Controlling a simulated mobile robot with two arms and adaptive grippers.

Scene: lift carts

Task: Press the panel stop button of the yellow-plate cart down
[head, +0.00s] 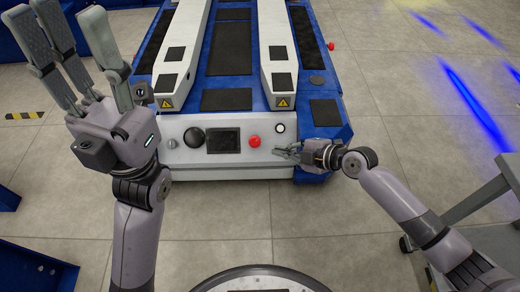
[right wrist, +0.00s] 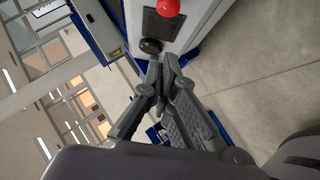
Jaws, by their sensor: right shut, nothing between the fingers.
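A blue cart (head: 327,111) with a white front panel (head: 228,163) stands in the head view. Its red stop button (head: 254,141) sits right of a dark screen (head: 223,140). The button also shows at the top of the right wrist view (right wrist: 168,7). I see no clearly yellow plate, only small yellow warning labels on the white beams. My right gripper (head: 276,152) is shut and empty, just right of and slightly below the button in the head view, apparently apart from it. My left gripper (head: 62,16) is open and empty, raised at the left.
A black round knob (head: 194,137) and a small grey knob (head: 172,144) are left of the screen. A white round button (head: 280,128) is on the right. A grey table or trolley (head: 484,200) stands at the right edge. Blue structures are at the left. The floor between is clear.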

